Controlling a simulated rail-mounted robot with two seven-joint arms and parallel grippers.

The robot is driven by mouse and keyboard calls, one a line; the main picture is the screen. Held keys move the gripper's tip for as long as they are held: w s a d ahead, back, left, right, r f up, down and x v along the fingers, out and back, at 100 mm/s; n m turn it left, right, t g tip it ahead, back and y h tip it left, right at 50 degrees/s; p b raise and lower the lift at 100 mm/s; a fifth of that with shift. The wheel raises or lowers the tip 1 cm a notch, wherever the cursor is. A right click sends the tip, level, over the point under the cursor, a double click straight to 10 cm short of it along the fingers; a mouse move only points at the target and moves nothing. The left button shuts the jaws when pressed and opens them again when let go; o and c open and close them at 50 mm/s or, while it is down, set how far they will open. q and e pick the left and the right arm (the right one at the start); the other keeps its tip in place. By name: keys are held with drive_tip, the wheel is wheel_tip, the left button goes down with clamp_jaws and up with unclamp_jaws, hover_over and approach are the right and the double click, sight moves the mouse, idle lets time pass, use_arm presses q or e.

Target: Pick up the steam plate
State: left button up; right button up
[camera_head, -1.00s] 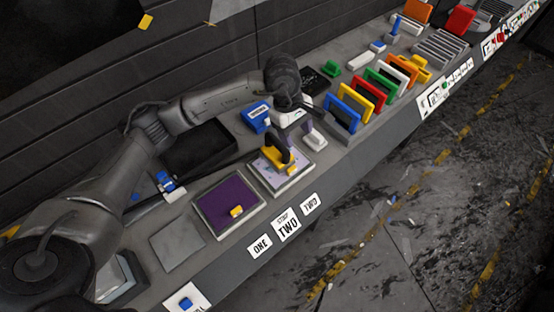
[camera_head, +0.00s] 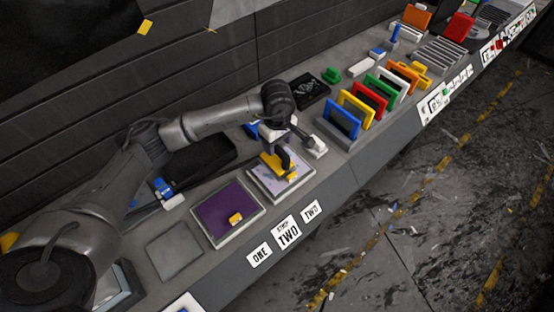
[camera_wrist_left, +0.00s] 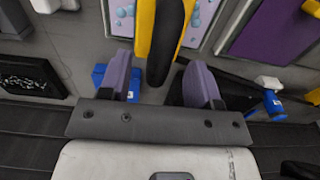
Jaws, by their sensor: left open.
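The steam plate, a yellow piece with a dark arched handle (camera_head: 278,163), rests on the speckled light-purple pad (camera_head: 264,187) marked two. In the left wrist view its yellow and black handle (camera_wrist_left: 161,40) reaches in from the top, between the lines of my two fingers. My left gripper (camera_head: 274,134) is just above and behind it, tilted down. In the left wrist view the purple fingers of my left gripper (camera_wrist_left: 160,85) stand wide apart, and nothing is clamped. The head view partly hides the fingers behind the wrist. My right gripper is not in view.
A dark-purple framed pad (camera_head: 215,210) with a small yellow block (camera_head: 235,218) lies left of the plate. A white block (camera_head: 318,147) stands close right. Several coloured upright frames (camera_head: 356,109) line the bench farther right. A black tray (camera_head: 198,160) lies behind.

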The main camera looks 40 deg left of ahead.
use_arm(q)
drive_tip(key=shift+f, duration=2.55)
clamp_jaws()
